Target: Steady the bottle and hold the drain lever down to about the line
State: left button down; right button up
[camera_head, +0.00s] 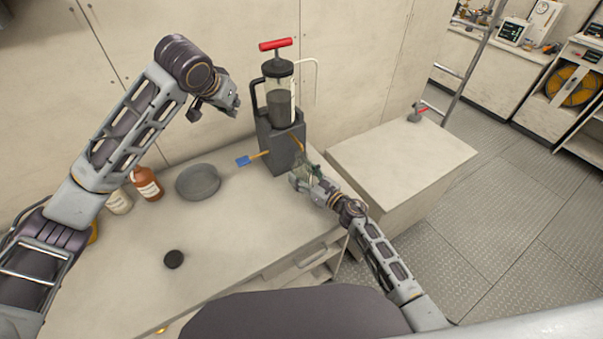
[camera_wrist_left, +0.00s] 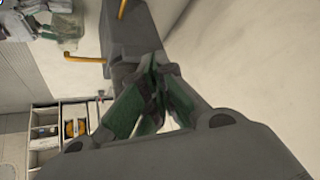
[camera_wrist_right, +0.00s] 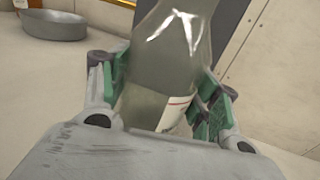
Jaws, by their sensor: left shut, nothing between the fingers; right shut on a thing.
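A dark grey pump unit (camera_head: 281,146) with a clear cylinder and red T-handle stands at the back of the bench. A lever with a blue paddle (camera_head: 243,160) and orange shaft sticks out from its left side. An orange spout (camera_head: 298,144) comes out on the right. My right gripper (camera_head: 301,178) is shut around a clear bottle (camera_wrist_right: 165,105) beside the unit, under the spout side; the bottle carries a pale label. My left gripper (camera_head: 217,104) is shut and empty in the air, above and left of the lever, apart from it. I can make out no level line.
A grey round dish (camera_head: 198,182), a brown bottle (camera_head: 147,184), a white bottle (camera_head: 119,201) and a black disc (camera_head: 174,259) are on the bench. A lower cabinet (camera_head: 402,155) stands at the right. The bench front is mostly clear.

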pick_arm(q)
jog(key=w, duration=0.1)
jog(key=n+g+y, duration=0.2)
jog(key=n+g, duration=0.2)
jog(key=g, duration=0.1)
send_over(243, 161)
jog(key=s+x, duration=0.2)
jog(key=x, duration=0.8)
jog(key=shift+f, duration=0.2)
jog(key=shift+f, duration=0.1)
jog(key=shift+s+x, duration=0.2)
jog(key=shift+x, duration=0.85)
jog(key=shift+s+x, duration=0.25)
jog(key=shift+x, duration=0.8)
jog(key=shift+s+x, duration=0.2)
jog(key=shift+x, duration=0.85)
jog(key=shift+s+x, duration=0.2)
jog(key=shift+x, duration=0.85)
jog(key=shift+s+x, duration=0.25)
jog(key=shift+x, duration=0.85)
dwell(0.7)
